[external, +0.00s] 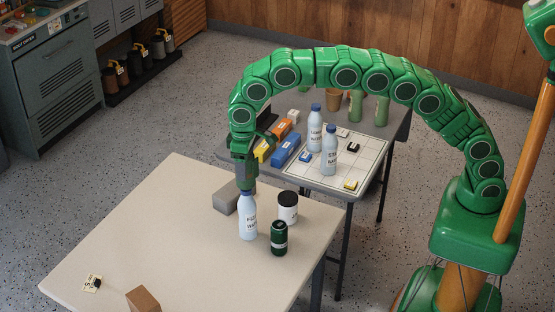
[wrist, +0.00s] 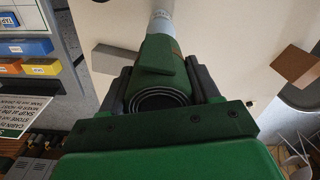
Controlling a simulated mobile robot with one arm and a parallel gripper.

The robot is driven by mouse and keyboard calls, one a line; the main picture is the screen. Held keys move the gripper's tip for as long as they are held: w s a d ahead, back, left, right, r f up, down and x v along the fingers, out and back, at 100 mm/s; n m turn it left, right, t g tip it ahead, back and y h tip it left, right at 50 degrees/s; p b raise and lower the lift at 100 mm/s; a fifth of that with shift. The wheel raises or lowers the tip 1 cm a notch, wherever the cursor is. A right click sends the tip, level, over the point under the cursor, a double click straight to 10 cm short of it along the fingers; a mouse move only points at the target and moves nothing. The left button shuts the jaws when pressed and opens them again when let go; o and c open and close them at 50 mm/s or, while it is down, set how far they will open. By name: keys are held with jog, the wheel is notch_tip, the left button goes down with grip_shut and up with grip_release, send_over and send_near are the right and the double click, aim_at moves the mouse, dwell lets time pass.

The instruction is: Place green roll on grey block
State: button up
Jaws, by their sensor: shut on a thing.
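My gripper (wrist: 162,88) is shut on a rolled green mat, the green roll (wrist: 158,60), whose dark spiral end faces the wrist camera and which has a brown strap. In the external view my gripper (external: 244,178) points down over the cream table, just behind a pale blue bottle; the roll is hard to tell from the green arm there. The grey block (external: 224,201) lies on the table, left of and behind the bottle. In the wrist view the grey block (wrist: 103,60) shows left of the roll, apart from it, partly hidden by the gripper.
The pale bottle (external: 248,220) stands very close to my gripper. A white jar (external: 288,207) and dark green can (external: 279,238) stand to its right. A brown block (external: 143,299) lies near the front edge. The table's left half is mostly clear. A second table behind holds bottles and boxes.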

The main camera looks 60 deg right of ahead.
jog(key=s+d+f+m, duration=0.1)
jog(key=d+f, duration=0.1)
jog(key=d, duration=1.3)
send_over(234, 188)
notch_tip(234, 188, down, 9)
jog(key=shift+s+d+f, duration=0.15)
jog(key=shift+s, duration=0.05)
jog(key=shift+w+f, duration=0.15)
jog(key=shift+f, duration=0.85)
jog(key=shift+w+f, duration=0.1)
jog(key=shift+f, duration=0.85)
jog(key=o, duration=1.1)
jog(key=shift+f, duration=0.1)
jog(key=shift+o, duration=0.2)
